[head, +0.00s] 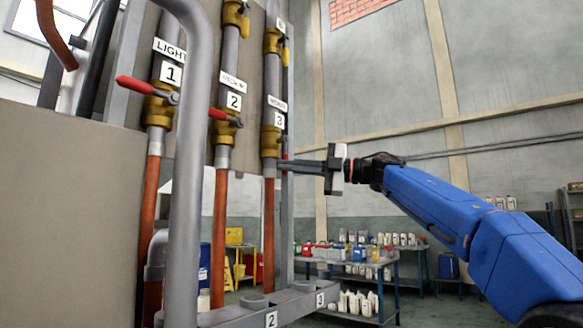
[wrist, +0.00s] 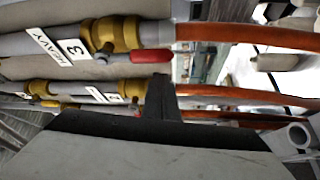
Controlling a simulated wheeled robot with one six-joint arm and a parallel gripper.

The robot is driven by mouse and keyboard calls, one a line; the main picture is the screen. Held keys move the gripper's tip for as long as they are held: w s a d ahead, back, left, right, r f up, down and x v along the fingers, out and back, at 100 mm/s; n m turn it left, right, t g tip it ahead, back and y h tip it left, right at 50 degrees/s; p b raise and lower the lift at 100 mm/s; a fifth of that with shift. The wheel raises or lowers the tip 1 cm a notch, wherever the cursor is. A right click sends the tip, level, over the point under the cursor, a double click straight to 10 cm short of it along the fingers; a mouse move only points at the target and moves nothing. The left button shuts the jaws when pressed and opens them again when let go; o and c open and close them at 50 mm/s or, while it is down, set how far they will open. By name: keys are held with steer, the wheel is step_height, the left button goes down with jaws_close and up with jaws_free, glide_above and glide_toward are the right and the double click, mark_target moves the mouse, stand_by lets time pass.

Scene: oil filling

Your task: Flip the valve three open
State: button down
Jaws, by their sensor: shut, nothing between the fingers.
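Valve three is a brass fitting (head: 271,141) under the "3" label on the rightmost pipe. In the wrist view its brass body (wrist: 125,34) and red lever (wrist: 152,54) are near the top. The lever lies along the pipe, its red end pointing toward the orange hose. My gripper (head: 284,164) is shut and empty, with its tips close to the lower part of valve three. In the wrist view the dark closed fingers (wrist: 162,82) sit just below the lever's red end. I cannot tell whether they touch it.
Valve one's red lever (head: 146,90) and valve two's red lever (head: 221,116) stand across their pipes. A grey vertical pipe (head: 188,200) stands in front at left. A table with bottles (head: 350,262) is far behind. The space around my arm at right looks clear.

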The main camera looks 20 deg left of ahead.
steer(key=d, duration=0.9)
steer(key=shift+s+d, duration=0.25)
steer(key=shift+s, duration=0.15)
steer(key=shift+r, duration=0.1)
